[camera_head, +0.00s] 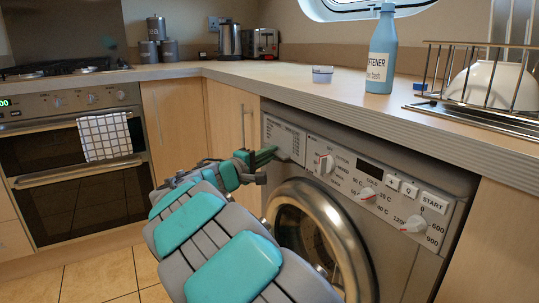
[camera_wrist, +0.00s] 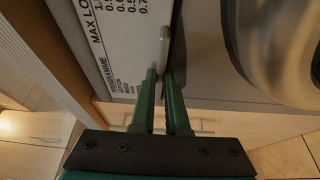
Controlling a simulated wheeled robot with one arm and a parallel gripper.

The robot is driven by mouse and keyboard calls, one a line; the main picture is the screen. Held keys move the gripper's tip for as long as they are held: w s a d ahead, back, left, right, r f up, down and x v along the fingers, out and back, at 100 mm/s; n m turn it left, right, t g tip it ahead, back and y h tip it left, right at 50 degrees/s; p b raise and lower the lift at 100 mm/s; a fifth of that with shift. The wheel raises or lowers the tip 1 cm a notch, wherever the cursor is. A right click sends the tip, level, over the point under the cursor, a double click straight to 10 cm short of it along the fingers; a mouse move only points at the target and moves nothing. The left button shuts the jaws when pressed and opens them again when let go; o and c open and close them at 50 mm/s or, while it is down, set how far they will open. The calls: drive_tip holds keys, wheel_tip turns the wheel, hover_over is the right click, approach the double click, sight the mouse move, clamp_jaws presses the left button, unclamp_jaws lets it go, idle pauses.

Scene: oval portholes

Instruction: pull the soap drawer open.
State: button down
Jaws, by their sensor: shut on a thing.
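The soap drawer (camera_head: 284,136) is the pale, labelled panel at the upper left of the washing machine's front. In the wrist view its printed front (camera_wrist: 125,40) fills the upper left, with a light grip piece (camera_wrist: 164,45) at its edge. My gripper (camera_head: 270,153) reaches its lower part from the left. In the wrist view the green fingers (camera_wrist: 161,75) are close together at that grip piece, shut on it. The drawer looks about flush with the control panel in the head view. The exact contact at the fingertips is partly hidden.
The washing machine's round door (camera_head: 318,235) is just below and right of my gripper. The worktop (camera_head: 330,95) overhangs above, with a blue bottle (camera_head: 382,55) and a dish rack (camera_head: 490,100). A wooden cupboard (camera_head: 232,120) and the oven (camera_head: 75,165) stand left.

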drive_tip(key=s+a+p, duration=0.2)
drive_tip(key=s+a, duration=0.8)
drive_tip(key=a, duration=0.5)
drive_tip(key=shift+s+f, duration=0.15)
drive_tip(key=c, duration=0.9)
unclamp_jaws()
drive_tip(key=shift+a, duration=0.1)
drive_tip(key=v, duration=0.7)
drive_tip(key=shift+s+a, duration=0.25)
drive_tip(key=shift+s, duration=0.05)
